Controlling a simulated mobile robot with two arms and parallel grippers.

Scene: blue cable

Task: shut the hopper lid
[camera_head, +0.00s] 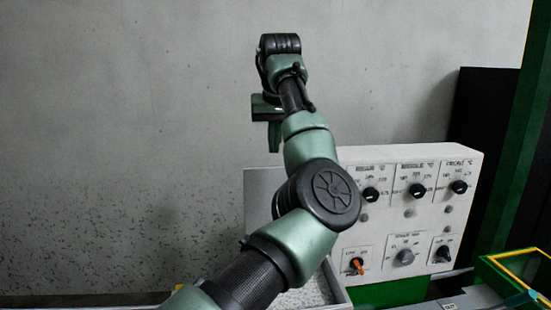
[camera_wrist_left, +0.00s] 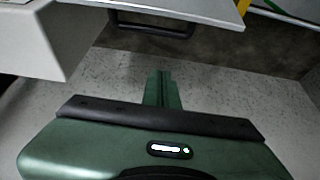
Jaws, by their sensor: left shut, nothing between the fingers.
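The hopper lid (camera_head: 260,190) is a plain grey panel standing raised, partly hidden behind my left arm. Below it is the open hopper (camera_head: 339,290), with pale speckled material inside. My left gripper (camera_head: 274,150) is above the lid's upper edge in the head view, fingers pointing down, shut and empty. In the left wrist view its green fingers (camera_wrist_left: 162,76) are together, apart from a pale panel with a black handle (camera_wrist_left: 150,29) at the top. That panel looks like the lid, but I cannot be sure. My right gripper is not in view.
A white control box (camera_head: 408,220) with several knobs stands just right of the hopper. A green frame with a yellow rim (camera_head: 493,262) is at the lower right. A dark cabinet (camera_head: 482,110) is behind. The grey wall (camera_head: 130,130) backs the clear space at left.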

